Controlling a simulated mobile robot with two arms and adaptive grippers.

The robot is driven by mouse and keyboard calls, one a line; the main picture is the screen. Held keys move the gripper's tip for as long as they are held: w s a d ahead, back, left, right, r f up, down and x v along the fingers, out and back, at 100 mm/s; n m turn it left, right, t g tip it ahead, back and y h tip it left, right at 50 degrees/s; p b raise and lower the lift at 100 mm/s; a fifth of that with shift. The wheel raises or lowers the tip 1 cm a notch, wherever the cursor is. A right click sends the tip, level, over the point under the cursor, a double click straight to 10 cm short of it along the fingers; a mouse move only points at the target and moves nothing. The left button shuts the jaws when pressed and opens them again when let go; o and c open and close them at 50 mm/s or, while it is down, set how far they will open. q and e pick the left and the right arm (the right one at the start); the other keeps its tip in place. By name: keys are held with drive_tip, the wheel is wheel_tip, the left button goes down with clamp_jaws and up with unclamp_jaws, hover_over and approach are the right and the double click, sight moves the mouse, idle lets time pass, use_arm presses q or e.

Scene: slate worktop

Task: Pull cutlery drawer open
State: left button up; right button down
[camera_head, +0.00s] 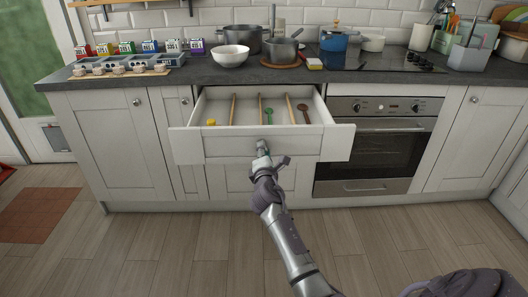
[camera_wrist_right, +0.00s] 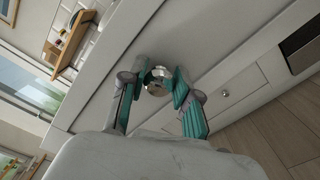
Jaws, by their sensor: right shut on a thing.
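The cutlery drawer (camera_head: 225,145) is pulled out from the white cabinet under the worktop, so its inside shows. It holds wooden dividers, a small yellow item (camera_head: 211,122), a green utensil (camera_head: 268,114) and a brown utensil (camera_head: 304,112). My right gripper (camera_head: 262,149) is at the middle of the drawer front. In the right wrist view, its teal fingers are on either side of the round metal knob (camera_wrist_right: 158,81), shut on it. My left gripper is not in view.
An oven (camera_head: 370,150) with a bar handle is right of the drawer. The slate worktop (camera_head: 210,75) above carries a white bowl (camera_head: 231,56), pots and several small boxes. The wooden floor (camera_head: 170,240) in front is clear.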

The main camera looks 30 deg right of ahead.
idle(0.3)
drive_tip(key=c, duration=0.8)
unclamp_jaws()
drive_tip(key=shift+s+a, duration=0.1)
drive_tip(key=shift+s, duration=0.05)
drive_tip(key=v, duration=1.1)
drive_tip(key=shift+s+a, duration=0.25)
drive_tip(key=shift+s, duration=0.05)
drive_tip(key=shift+f, duration=0.1)
